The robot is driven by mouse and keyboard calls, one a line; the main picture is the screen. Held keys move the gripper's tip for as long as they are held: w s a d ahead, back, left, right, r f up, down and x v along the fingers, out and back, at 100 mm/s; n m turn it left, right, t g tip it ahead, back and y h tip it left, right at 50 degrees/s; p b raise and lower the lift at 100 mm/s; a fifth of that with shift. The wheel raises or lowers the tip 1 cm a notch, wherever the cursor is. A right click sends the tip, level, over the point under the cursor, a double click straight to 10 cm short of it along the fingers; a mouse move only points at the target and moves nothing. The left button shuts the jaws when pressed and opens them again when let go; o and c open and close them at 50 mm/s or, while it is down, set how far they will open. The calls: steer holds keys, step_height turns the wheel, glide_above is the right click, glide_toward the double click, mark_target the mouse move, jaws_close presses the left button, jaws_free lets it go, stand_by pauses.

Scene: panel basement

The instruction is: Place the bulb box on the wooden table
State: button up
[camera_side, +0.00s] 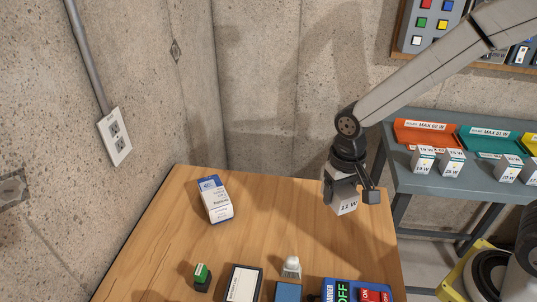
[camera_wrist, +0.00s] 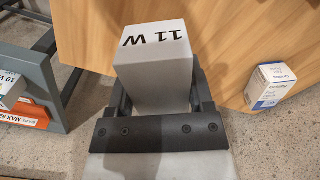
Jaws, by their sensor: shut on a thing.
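My gripper (camera_side: 351,190) is shut on the bulb box (camera_side: 344,203), a small pale box marked "11 W". The box hangs over the right part of the wooden table (camera_side: 255,215) in the side view; the gap beneath it is hard to judge. In the wrist view the bulb box (camera_wrist: 154,65) sits between the two dark fingers of my gripper (camera_wrist: 158,90), its "11 W" face showing. The wooden table (camera_wrist: 225,40) shows behind it. A blue and white box (camera_side: 215,199) stands on the table at the back left; it also shows in the wrist view (camera_wrist: 270,87).
A grey shelf (camera_side: 440,180) at right holds several small boxes and coloured bins. The table's middle is clear.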

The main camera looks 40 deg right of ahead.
steer(key=w+d+f+n, duration=0.2)
steer(key=w+d, duration=0.4)
steer(key=shift+w+d+f+n, duration=0.15)
steer(key=shift+w+d+n, duration=0.15)
steer(key=shift+d+n, duration=0.1)
steer(key=shift+a, duration=0.1)
steer(key=s+a+m, duration=0.1)
steer(key=s+a, duration=0.1)
steer(key=s+a+r, duration=0.1)
steer(key=s+a, duration=0.1)
steer(key=s+a+r+m, duration=0.1)
steer(key=s+a, duration=0.1)
steer(key=a, duration=0.1)
steer(key=shift+s+r+m, duration=0.2)
steer(key=shift+s+m, duration=0.1)
steer(key=shift+s, duration=0.1)
steer(key=s+a+m, duration=0.2)
steer(key=s+a, duration=0.1)
steer(key=s, duration=0.3)
steer(key=shift+s+r, duration=0.2)
steer(key=shift+r, duration=0.25)
steer(key=shift+w+a, duration=0.1)
steer(key=shift+w, duration=0.05)
